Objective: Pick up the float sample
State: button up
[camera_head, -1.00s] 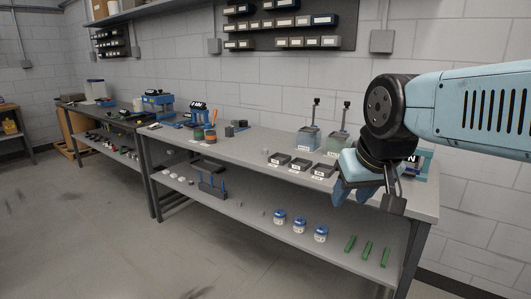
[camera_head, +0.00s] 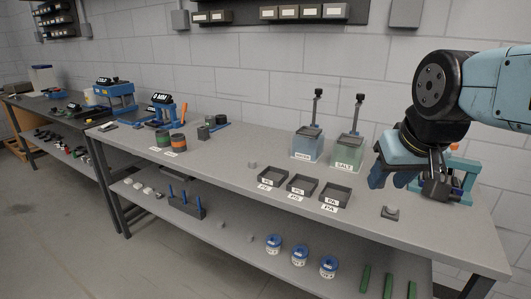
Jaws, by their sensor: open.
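No object is clearly marked as the float sample. A small grey piece (camera_head: 390,212) lies on the workbench top (camera_head: 330,235), below and slightly left of my gripper. Another small grey piece (camera_head: 252,165) lies left of the labelled trays; I cannot tell which is the float sample. My gripper (camera_head: 408,185) is open, hanging above the right part of the bench, with nothing seen in it. It hides part of a blue device (camera_head: 460,175) behind it. Two clear tanks, one with a front label that is hard to read (camera_head: 306,145) and one labelled SALT (camera_head: 345,150), stand at the back.
Three small black trays (camera_head: 302,185) with labels stand in a row mid-bench. Orange and green-banded drums (camera_head: 177,142) and blue devices (camera_head: 165,110) stand farther left. The lower shelf holds blue-lidded jars (camera_head: 299,255) and green bars (camera_head: 388,285). Bare bench top lies around the near grey piece.

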aim_at(251, 163)
jog(key=u, duration=0.05)
jog(key=i, duration=1)
jog(key=u, duration=0.15)
